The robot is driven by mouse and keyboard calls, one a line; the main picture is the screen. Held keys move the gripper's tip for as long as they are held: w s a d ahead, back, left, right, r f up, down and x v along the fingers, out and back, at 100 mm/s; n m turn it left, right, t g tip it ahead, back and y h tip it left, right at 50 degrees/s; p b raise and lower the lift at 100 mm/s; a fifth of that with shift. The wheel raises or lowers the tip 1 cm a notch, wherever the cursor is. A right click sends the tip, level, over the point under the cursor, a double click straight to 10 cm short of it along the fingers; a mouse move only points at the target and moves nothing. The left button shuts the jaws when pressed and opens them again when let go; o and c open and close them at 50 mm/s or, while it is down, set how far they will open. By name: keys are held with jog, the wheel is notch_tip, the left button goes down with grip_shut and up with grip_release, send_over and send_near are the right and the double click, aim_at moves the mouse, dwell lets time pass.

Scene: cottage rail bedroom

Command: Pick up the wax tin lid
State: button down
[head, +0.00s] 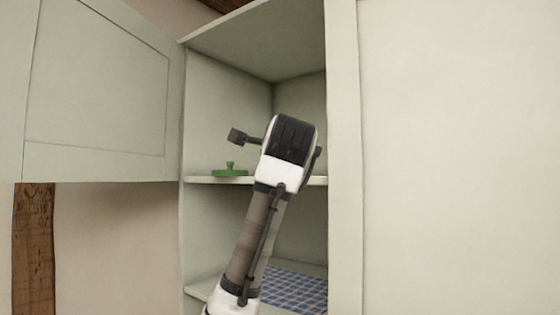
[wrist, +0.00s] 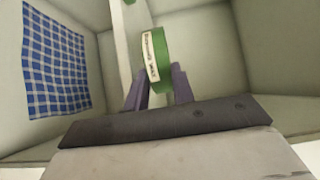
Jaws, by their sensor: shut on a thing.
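A green round piece with a white printed label (wrist: 154,60), which I take for the wax tin lid, stands on edge between my two fingers in the wrist view. The print is too small to read. My gripper (wrist: 160,76) is shut on its near edge. In the head view my gripper (head: 290,140) is inside the open cupboard at the upper shelf, and my wrist hides its fingers and the held piece. I cannot tell whether the held piece still touches the shelf.
A green disc with a knob (head: 230,172) sits on the upper shelf (head: 205,181), left of my gripper. A blue checked cloth (head: 295,289) lies on the shelf below. The cupboard door (head: 95,95) stands open at left. The cupboard's right frame (head: 345,160) is close to my arm.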

jog(key=s+r, duration=0.4)
jog(key=s, duration=0.7)
jog(key=shift+s+d+r, duration=0.15)
jog(key=shift+s+d, duration=0.2)
jog(key=shift+s, duration=0.05)
